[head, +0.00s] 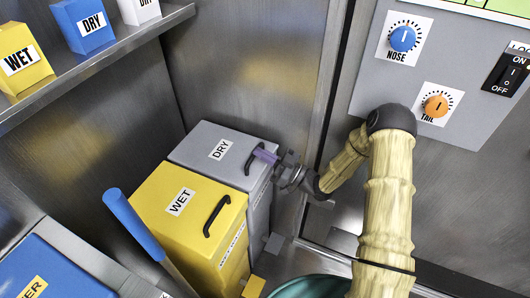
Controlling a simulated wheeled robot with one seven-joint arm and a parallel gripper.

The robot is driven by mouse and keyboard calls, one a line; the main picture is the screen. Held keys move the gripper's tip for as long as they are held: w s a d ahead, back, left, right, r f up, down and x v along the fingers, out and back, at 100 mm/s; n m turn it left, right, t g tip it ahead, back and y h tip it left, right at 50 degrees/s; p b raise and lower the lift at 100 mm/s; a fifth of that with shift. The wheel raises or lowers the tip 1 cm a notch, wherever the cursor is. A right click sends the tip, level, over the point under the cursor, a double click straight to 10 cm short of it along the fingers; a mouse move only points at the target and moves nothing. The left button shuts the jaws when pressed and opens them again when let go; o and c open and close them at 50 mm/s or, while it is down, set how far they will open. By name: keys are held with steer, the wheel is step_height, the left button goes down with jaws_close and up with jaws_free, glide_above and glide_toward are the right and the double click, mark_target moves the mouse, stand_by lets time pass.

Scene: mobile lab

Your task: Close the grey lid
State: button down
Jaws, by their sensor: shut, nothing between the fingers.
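The grey lid (205,142), labelled DRY, lies flat on top of the grey bin (258,205) and looks closed down on it. It has a black handle (250,160) near its right edge. I cannot tell whether the fingers touch the handle or the lid. My gripper hides part of the lid's right edge.
A yellow bin (180,225) labelled WET stands beside the grey bin, with its lid down. A blue handle (131,221) sticks up in front. A shelf (110,55) with small boxes is at upper left. A control panel (455,60) is at upper right.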

steer(key=shift+s+d+f, duration=0.15)
steer(key=shift+f, duration=0.5)
steer(key=r+p, duration=0.1)
steer(key=r, duration=0.1)
steer(key=d+r+p, duration=0.1)
steer(key=r, duration=0.1)
steer(key=shift+r+p, duration=0.35)
steer(key=shift+r, duration=0.05)
steer(key=f+b+v, duration=0.1)
steer(key=f+v, duration=0.1)
steer(key=v, duration=0.7)
steer(key=shift+a+f, duration=0.15)
steer(key=shift+a, duration=0.05)
